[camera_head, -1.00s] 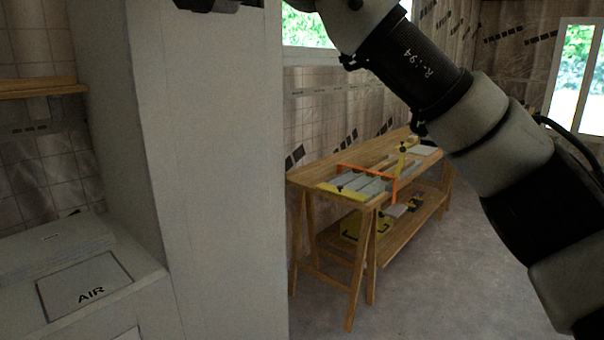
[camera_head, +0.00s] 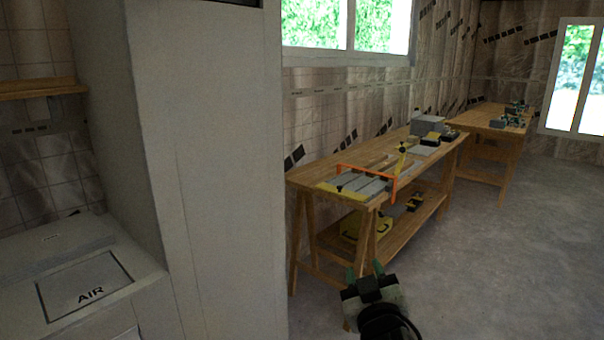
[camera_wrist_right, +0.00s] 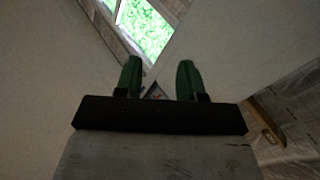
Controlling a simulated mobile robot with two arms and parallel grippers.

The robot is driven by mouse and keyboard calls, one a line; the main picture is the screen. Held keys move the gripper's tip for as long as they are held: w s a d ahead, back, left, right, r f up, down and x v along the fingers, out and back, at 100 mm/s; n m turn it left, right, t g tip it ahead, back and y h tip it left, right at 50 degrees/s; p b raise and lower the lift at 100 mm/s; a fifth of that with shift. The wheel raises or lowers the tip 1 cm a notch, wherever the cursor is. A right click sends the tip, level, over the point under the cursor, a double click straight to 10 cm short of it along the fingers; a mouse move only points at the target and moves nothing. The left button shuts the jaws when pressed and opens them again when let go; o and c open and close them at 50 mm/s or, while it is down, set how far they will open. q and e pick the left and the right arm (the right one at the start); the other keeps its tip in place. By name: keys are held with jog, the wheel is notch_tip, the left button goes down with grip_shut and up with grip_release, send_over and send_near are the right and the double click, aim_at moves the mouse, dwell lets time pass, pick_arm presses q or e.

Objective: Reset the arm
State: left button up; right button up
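My right gripper (camera_head: 365,272) shows at the bottom of the head view, right of centre, in front of the near workbench's legs. Its two green fingertips stand apart, pointing up and away. In the right wrist view the green fingers (camera_wrist_right: 158,80) are also apart with nothing between them. The right arm behind the gripper is mostly below the frame. My left gripper is not in either view.
A tall pale panel or wall (camera_head: 215,180) stands close at centre left. A white unit marked AIR (camera_head: 145,275) is at lower left. A wooden workbench (camera_head: 300,177) with tools stands behind, another bench (camera_head: 490,125) farther right. The floor (camera_head: 490,270) at right is clear.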

jog(key=s+d+f+m+g+h, duration=0.1)
jog(key=s+d+f+g, duration=0.25)
jog(key=s+f, duration=0.35)
jog(key=s+d+f+m+g, duration=0.15)
jog(key=s+f+g, duration=0.25)
jog(key=f, duration=0.6)
jog(key=s+d+f+g, duration=0.2)
jog(key=s+f+g, duration=0.2)
jog(key=s, duration=0.7)
jog(key=s+d+f+g, duration=0.2)
jog(key=s+f+g, duration=0.25)
jog(key=s, duration=0.55)
jog(key=s+f+p+x, duration=0.1)
jog(key=s+p+x, duration=0.15)
jog(key=x, duration=0.85)
jog(key=s+p+x, duration=0.1)
jog(key=s+x, duration=0.2)
jog(key=x, duration=0.9)
jog(key=s+d+f+g+p, duration=0.1)
jog(key=s+d+f+p, duration=0.1)
jog(key=s+f, duration=1.1)
jog(key=s+d, duration=0.1)
jog(key=s, duration=0.3)
jog(key=shift+f+g, duration=0.2)
jog(key=shift+g, duration=0.2)
jog(key=shift+w+d, duration=0.1)
